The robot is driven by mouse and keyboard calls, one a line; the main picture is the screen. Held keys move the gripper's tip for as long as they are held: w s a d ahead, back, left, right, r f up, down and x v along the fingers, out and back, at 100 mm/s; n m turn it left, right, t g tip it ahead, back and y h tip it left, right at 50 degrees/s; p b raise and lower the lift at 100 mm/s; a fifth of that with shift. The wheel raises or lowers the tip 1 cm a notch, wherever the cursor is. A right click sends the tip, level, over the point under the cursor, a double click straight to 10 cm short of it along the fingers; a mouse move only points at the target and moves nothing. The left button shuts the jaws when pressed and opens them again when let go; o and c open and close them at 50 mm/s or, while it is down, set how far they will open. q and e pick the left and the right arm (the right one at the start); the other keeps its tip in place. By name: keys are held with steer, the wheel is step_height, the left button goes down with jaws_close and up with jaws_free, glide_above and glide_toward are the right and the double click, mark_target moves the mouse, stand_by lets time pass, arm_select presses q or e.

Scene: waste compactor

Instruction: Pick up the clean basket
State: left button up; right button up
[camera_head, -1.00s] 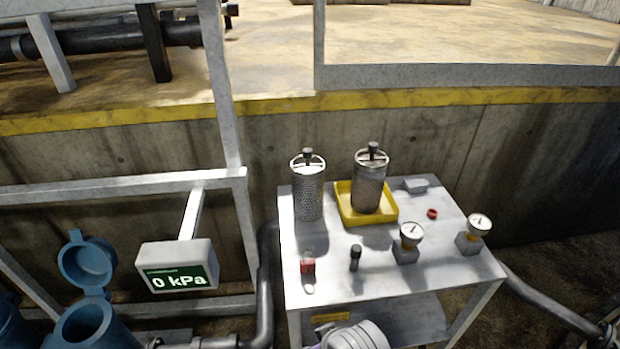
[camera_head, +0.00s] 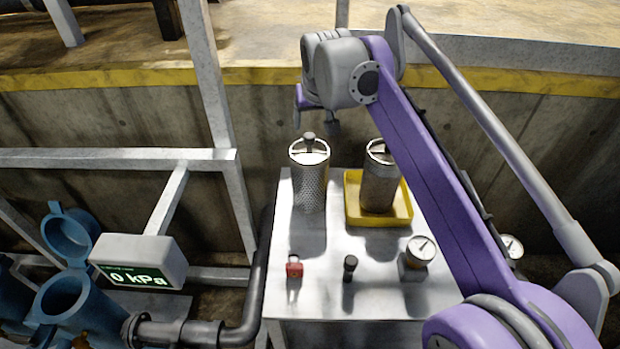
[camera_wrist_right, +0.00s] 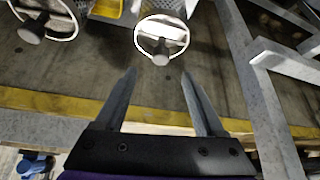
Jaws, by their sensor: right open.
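The clean basket (camera_head: 311,180), a bright perforated metal cylinder with a ring top and dark knob, stands upright on the metal table (camera_head: 330,255) at its back left. In the right wrist view its ring top and knob (camera_wrist_right: 161,50) lie just beyond the fingertips. A darker, brownish basket (camera_head: 380,185) stands in a yellow tray (camera_head: 400,215) to its right. My right gripper (camera_head: 316,122) is above and behind the clean basket, open and empty; its two fingers (camera_wrist_right: 159,72) are apart, not visibly touching the basket. My left gripper is not in view.
A red-capped item (camera_head: 294,267), a black knob-like item (camera_head: 350,268) and a gauge (camera_head: 417,252) stand at the table's front. A second gauge (camera_head: 511,247) is partly behind my right arm. A metal post (camera_head: 215,100) and a 0 kPa display (camera_head: 138,262) are at left.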

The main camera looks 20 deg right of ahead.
mark_target(310, 136)
steer(key=x, duration=0.4)
steer(key=shift+a+f, duration=0.1)
steer(key=shift+a, duration=0.05)
steer(key=x, duration=0.5)
steer(key=shift+f, duration=0.1)
steer(key=shift+c, duration=0.2)
jaws_close()
stand_by(0.9)
